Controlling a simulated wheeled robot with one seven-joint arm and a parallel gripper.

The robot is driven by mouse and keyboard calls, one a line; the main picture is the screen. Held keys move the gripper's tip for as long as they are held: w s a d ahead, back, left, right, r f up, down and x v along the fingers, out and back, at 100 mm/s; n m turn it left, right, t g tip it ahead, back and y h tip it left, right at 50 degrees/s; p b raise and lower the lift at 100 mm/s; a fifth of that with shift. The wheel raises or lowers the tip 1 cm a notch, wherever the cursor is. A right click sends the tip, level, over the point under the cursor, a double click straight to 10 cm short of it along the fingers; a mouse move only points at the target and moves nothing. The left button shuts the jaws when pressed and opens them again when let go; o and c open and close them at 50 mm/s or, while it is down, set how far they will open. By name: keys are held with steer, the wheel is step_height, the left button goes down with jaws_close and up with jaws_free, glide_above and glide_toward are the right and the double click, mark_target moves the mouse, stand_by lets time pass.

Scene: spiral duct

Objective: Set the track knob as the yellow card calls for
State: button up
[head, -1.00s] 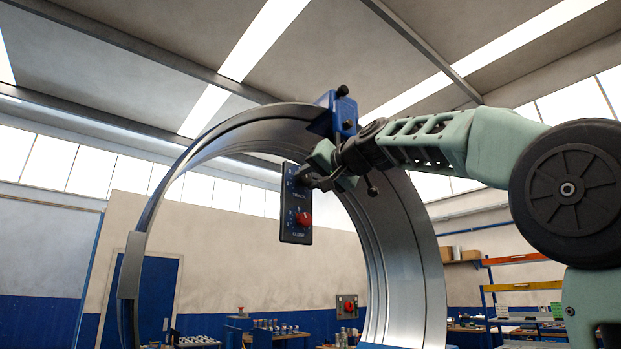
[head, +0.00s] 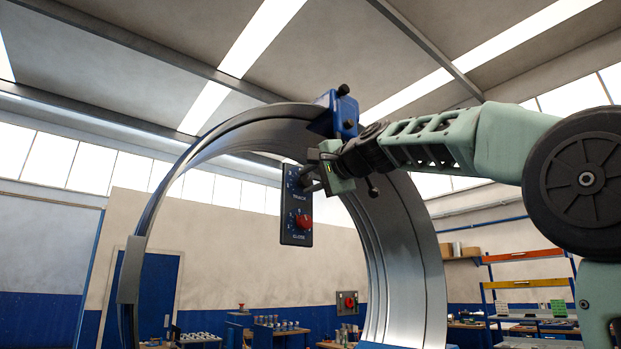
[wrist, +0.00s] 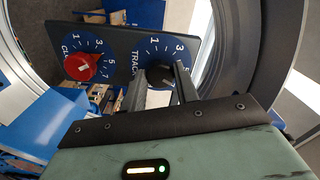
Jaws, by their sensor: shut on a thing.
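The dark control panel (head: 296,235) hangs inside the big metal duct ring, with white numbers and lettering. Its upper knob, marked TRACK, is the black knob (wrist: 158,74) in the wrist view. My gripper (wrist: 163,80) has its two fingers around that knob, shut on it. In the head view my gripper (head: 312,177) covers most of the upper dial. The pointer setting of the knob is hard to read; numbers 1 and 3 show beside it. The red knob (wrist: 80,66) with its own dial sits at the panel's other end. I see no yellow card.
The metal duct ring (head: 400,255) curves close around the panel and arm. A blue clamp block (head: 337,113) sits on its top rim, just above my wrist. Workbenches and shelves (head: 525,283) stand well behind. Air left of the panel is clear.

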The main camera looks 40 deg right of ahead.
stand_by(0.3)
steer(key=o, duration=1)
steer(key=shift+c, duration=0.2)
steer(key=shift+s, duration=0.1)
steer(key=s+b, duration=0.9)
steer(key=s, duration=0.8)
steer(key=shift+s+d, duration=0.15)
steer(key=shift+d, duration=0.2)
